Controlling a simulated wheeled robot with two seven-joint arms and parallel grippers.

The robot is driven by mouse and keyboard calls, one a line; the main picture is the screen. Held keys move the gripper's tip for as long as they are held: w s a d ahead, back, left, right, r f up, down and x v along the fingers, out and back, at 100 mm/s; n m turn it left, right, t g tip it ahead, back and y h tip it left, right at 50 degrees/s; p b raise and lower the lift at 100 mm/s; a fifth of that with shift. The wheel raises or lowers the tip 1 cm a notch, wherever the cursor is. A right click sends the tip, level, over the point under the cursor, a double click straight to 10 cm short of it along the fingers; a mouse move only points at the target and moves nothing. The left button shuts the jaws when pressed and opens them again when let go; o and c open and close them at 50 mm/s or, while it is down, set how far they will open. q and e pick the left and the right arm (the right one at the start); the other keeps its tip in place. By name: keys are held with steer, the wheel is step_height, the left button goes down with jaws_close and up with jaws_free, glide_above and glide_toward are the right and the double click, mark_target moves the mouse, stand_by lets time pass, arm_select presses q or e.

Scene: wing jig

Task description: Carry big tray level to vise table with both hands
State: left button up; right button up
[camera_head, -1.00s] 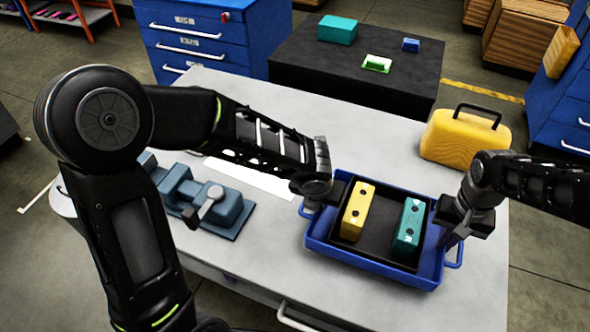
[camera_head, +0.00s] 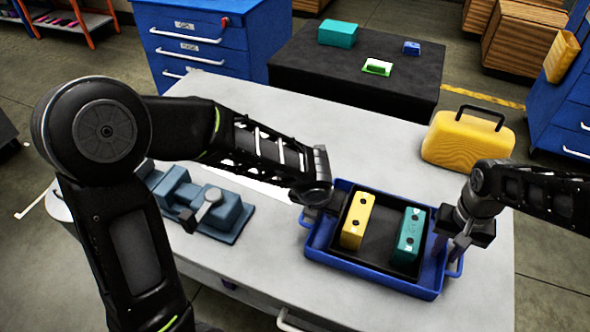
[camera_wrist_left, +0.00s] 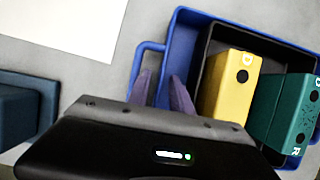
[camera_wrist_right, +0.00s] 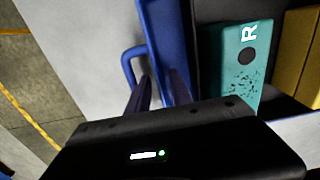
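The big blue tray (camera_head: 372,273) rests flat on the grey table, holding a black inner tray with a yellow block (camera_head: 356,222) and a teal block (camera_head: 410,236). My left gripper (camera_head: 316,200) is at its left wall; in the left wrist view its fingers (camera_wrist_left: 160,90) stand apart beside the wall and handle loop (camera_wrist_left: 140,62). My right gripper (camera_head: 454,243) is at the right wall; in the right wrist view its fingers (camera_wrist_right: 158,95) are apart near that wall and handle (camera_wrist_right: 128,62). Contact of the fingertips is partly hidden. The blue-grey vise (camera_head: 207,212) is left on the same table.
A yellow case (camera_head: 466,142) stands on the table behind the tray. A white sheet (camera_wrist_left: 65,25) lies to its left, partly under my left arm. A black table (camera_head: 352,75) with small items and blue drawer cabinets (camera_head: 205,38) stand behind.

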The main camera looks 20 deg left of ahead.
arm_select(q)
steer(key=v, duration=1.1)
steer(key=shift+r, duration=0.3)
steer(key=shift+s, duration=0.15)
arm_select(e)
step_height(320, 180, up, 12)
stand_by(0.5)
